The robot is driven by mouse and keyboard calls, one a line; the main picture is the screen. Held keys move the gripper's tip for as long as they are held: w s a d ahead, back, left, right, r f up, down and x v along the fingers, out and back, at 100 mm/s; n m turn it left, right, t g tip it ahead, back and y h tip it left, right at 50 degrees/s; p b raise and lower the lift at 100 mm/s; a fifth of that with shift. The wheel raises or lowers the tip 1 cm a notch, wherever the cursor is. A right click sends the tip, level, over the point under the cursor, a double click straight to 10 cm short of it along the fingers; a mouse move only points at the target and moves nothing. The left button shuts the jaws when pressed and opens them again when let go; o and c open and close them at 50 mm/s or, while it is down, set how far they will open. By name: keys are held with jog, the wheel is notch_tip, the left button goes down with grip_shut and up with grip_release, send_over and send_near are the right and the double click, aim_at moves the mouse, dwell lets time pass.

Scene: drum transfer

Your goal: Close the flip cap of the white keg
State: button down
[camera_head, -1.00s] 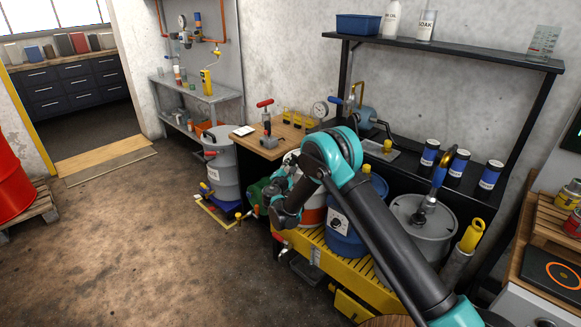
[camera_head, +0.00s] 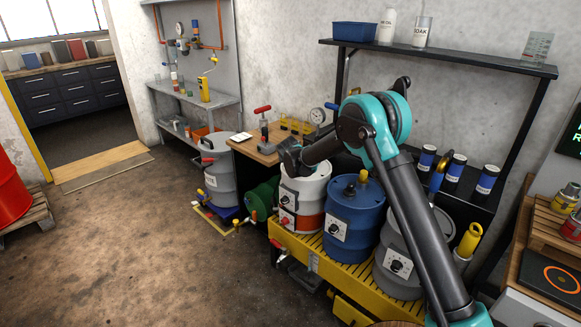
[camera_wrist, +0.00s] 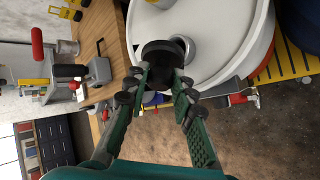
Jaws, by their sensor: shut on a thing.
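The white keg (camera_head: 305,188), with an orange lower band, stands at the left end of the yellow rack in the head view. Its white lid (camera_wrist: 225,35) fills the upper right of the wrist view. A black flip cap (camera_wrist: 160,52) is at the lid's edge, beside a grey round neck (camera_wrist: 186,47) that it partly covers. I cannot tell the cap's exact tilt. My gripper (camera_wrist: 163,80) has its fingertips on the near side of the cap and is shut on it. In the head view my gripper (camera_head: 288,158) is at the keg's top left edge.
A blue drum (camera_head: 354,222) and a grey drum (camera_head: 400,262) stand to the right on the yellow rack (camera_head: 320,258). The wooden bench (camera_head: 255,150) with a red-handled tool (camera_head: 263,122) is close behind on the left. Open floor (camera_head: 150,240) lies in front.

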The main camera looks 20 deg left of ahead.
jog(key=g, duration=0.1)
jog(key=w, duration=0.1)
jog(key=g, duration=0.1)
jog(key=shift+w+d+r+m+g+y, duration=0.25)
jog(key=shift+d+m+g+y, duration=0.05)
jog(key=shift+d+m+y, duration=0.1)
jog(key=g, duration=0.1)
jog(key=w+g+y, duration=0.1)
jog(key=g, duration=0.1)
jog(key=shift+w+d+m, duration=0.25)
jog(key=shift+d+m, duration=0.05)
jog(key=shift+m, duration=0.1)
jog(key=shift+w+d+f+m+g+y, duration=0.15)
jog(key=shift+w+f+m+g+y, duration=0.15)
jog(key=shift+g, duration=0.55)
jog(key=shift+w+d+f+m+g+y, duration=0.15)
jog(key=shift+w+g+y, duration=0.25)
jog(key=shift+g, duration=0.5)
jog(key=shift+w+d+f+m+g+y, duration=0.1)
jog(key=shift+w+f+m+g+y, duration=0.2)
jog(key=shift+g, duration=0.55)
jog(key=c, duration=1.6)
grip_release()
jog(key=shift+o, duration=0.2)
jog(key=shift+r, duration=0.1)
